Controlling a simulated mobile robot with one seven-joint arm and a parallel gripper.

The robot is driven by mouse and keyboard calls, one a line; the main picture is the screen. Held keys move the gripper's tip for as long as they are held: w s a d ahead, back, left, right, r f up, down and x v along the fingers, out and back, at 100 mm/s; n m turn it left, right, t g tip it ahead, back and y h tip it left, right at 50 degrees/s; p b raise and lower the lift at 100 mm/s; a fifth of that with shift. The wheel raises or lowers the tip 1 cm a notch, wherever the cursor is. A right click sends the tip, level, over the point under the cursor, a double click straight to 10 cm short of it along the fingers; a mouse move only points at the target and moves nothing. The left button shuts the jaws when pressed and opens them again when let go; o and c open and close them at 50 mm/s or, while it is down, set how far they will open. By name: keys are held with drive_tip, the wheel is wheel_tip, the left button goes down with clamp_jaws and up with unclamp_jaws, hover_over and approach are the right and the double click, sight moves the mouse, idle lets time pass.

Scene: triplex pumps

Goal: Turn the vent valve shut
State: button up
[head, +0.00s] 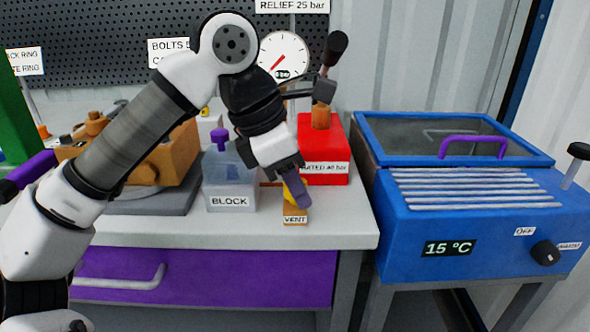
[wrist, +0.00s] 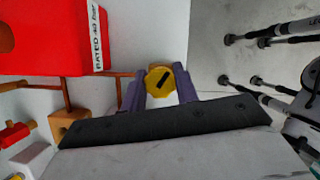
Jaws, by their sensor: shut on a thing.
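In the head view a bit of the yellow knob (head: 287,191) shows beside my fingers, just above the VENT label (head: 295,219) on an orange block. My gripper (wrist: 160,84) has its two purple fingers on opposite sides of the knob and is shut on it. In the head view my gripper (head: 297,192) points down at the knob and hides most of it.
A red box (head: 310,173) labelled RATED 40 bar stands just behind the valve, with a black-ended lever (head: 334,48) above it. A clear BLOCK box (head: 229,183) is to the left. A blue bath (head: 480,225) reading 15 °C stands right. Orange pipes (wrist: 110,82) run beside the knob.

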drive_tip(key=m+g+p, duration=0.1)
drive_tip(key=m, duration=0.2)
drive_tip(key=m+g+p, duration=0.1)
drive_tip(key=m+p, duration=0.1)
drive_tip(key=m, duration=0.1)
drive_tip(key=shift+r+m, duration=0.15)
drive_tip(key=shift+m, duration=0.15)
drive_tip(key=m+g+p, duration=0.1)
drive_tip(key=m+p, duration=0.1)
drive_tip(key=m, duration=0.1)
drive_tip(key=shift+m+g+y, duration=0.3)
drive_tip(key=shift+m+g, duration=0.1)
drive_tip(key=shift+m+p, duration=0.55)
drive_tip(key=shift+m, duration=0.05)
drive_tip(key=shift+y, duration=0.3)
drive_tip(key=o, duration=1)
drive_tip(key=shift+g, duration=0.3)
drive_tip(key=p+v, duration=0.4)
drive_tip(key=v, duration=0.9)
drive_tip(key=shift+a+r, duration=0.2)
drive_tip(key=shift+r, duration=0.05)
